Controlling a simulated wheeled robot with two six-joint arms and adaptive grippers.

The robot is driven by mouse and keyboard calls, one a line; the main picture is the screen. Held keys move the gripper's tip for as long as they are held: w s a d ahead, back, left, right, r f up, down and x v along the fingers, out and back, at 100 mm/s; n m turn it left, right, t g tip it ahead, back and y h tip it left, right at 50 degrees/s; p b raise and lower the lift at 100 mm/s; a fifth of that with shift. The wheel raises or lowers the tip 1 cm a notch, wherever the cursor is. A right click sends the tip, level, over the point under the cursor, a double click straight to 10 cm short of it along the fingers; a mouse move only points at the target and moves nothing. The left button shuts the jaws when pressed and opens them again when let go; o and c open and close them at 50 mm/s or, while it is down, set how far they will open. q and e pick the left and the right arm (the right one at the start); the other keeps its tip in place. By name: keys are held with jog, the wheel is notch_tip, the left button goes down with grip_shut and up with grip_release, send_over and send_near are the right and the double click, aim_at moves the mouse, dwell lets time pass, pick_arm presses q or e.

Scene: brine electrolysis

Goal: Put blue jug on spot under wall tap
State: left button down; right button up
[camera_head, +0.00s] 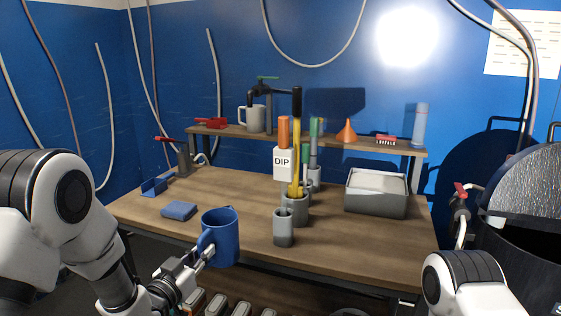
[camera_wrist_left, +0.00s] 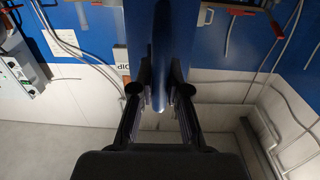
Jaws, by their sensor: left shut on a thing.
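The blue jug (camera_head: 226,238) is upright in the head view, in front of the table's near edge, its handle toward the left. My left gripper (camera_head: 207,252) is shut on the handle. In the left wrist view a dark blue strip of the jug (camera_wrist_left: 161,50) lies between the fingers (camera_wrist_left: 160,90). A tap with a green handle (camera_head: 266,79) is at the back wall above the shelf. A grey jug (camera_head: 250,118) stands on the shelf near it. I cannot make out a marked spot there. My right gripper is out of view; only part of that arm shows.
The wooden table (camera_head: 150,205) holds a blue sponge-like block (camera_head: 179,210), a grey cup (camera_head: 284,229), a holder with upright tools (camera_head: 295,207) and a grey bin (camera_head: 376,195). The raised shelf (camera_head: 335,146) carries an orange funnel (camera_head: 346,131) and a blue bottle (camera_head: 420,124).

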pick_arm(q)
jog(key=shift+s+d+f+p, duration=0.1)
jog(key=shift+s+f+p, duration=0.2)
jog(key=shift+s, duration=0.3)
jog(key=f, duration=0.1)
jog(key=d+f+p, duration=0.1)
jog(key=f, duration=0.3)
jog(key=shift+w+d+p, duration=0.1)
jog(key=shift+d+p, duration=0.25)
jog(key=shift+d, duration=0.05)
jog(key=n+t+y+p, duration=0.1)
jog(key=n+y+p, duration=0.3)
jog(key=y+p, duration=0.15)
send_near(224, 261)
jog(key=s+a, duration=0.4)
jog(key=a, duration=0.1)
jog(key=shift+s+f+y+b, duration=0.15)
jog(key=shift+y+b, duration=0.2)
jog(key=shift+b, duration=0.1)
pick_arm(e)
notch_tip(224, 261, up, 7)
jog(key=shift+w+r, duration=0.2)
